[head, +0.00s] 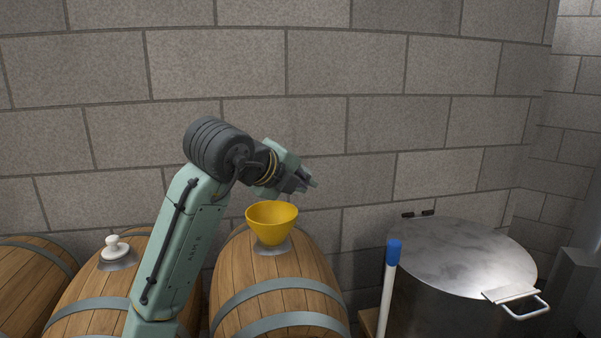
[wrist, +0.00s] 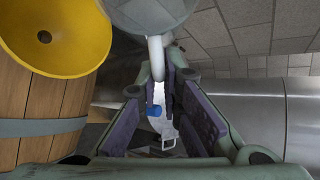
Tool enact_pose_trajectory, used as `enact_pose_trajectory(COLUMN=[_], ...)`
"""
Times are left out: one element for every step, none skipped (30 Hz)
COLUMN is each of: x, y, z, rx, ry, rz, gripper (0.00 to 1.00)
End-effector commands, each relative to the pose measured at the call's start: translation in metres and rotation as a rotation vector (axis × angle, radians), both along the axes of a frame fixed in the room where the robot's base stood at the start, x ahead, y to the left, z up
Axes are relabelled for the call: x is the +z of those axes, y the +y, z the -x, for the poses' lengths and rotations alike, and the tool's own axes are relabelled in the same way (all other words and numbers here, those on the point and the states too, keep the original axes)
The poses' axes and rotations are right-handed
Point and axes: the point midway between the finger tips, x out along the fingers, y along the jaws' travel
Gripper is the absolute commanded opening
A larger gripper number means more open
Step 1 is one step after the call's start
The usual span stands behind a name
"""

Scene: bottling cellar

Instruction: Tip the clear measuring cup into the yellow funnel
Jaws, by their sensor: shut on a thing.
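The yellow funnel (head: 272,220) stands upright on top of the middle barrel, and its open bowl fills the upper left of the wrist view (wrist: 62,52). My gripper (head: 308,182) is above and slightly right of the funnel in the head view. In the wrist view my gripper (wrist: 166,85) is shut on the pale handle of the clear measuring cup (wrist: 150,14). Only part of the cup's greyish body shows at the top edge there, beside the funnel. I cannot make out the cup, its contents or its tilt in the head view.
The barrel (head: 280,290) carries the funnel; another barrel with a white-knobbed bung (head: 117,246) is to its left. A blue-topped white rod (head: 391,275) stands right of the barrel, before a steel vat with a lid (head: 465,258). A block wall (head: 370,110) is behind.

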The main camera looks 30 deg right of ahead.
Motion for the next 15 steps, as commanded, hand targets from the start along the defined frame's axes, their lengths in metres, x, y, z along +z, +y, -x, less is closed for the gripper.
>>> enact_pose_trajectory(x=[0.0056,0.0059,0.0063,0.0068,0.0071,0.0075,0.0078,0.0081,0.0088,0.0091,0.0093,0.0094,0.0096,0.0101,0.0107], y=[0.0001,0.0002,0.0004,0.0002,0.0002,0.0003,0.0003,0.0003,0.0001,0.0000,-0.0001,0.0000,0.0001,0.0003,0.0003], z=[-0.0001,-0.0002,0.0000,-0.0001,0.0001,0.0000,0.0001,0.0001,0.0001,0.0001,0.0001,0.0000,0.0000,-0.0001,-0.0001], rx=[0.001,0.001,0.001,0.001,0.001,0.000,0.000,0.001,0.000,0.000,0.000,0.001,0.000,0.000,0.001], ry=[0.001,0.002,0.003,0.004,0.005,0.006,0.006,0.007,0.008,0.009,0.010,0.012,0.014,0.014,0.015], rz=[-0.017,-0.028,-0.043,-0.052,-0.064,-0.077,-0.089,-0.099,-0.114,-0.123,-0.135,-0.149,-0.160,-0.170,-0.183], gripper=[0.00,0.00,0.00,0.00,0.00,0.00,0.00,0.00,0.00,0.00,0.00,0.00,0.00,0.00,0.00])
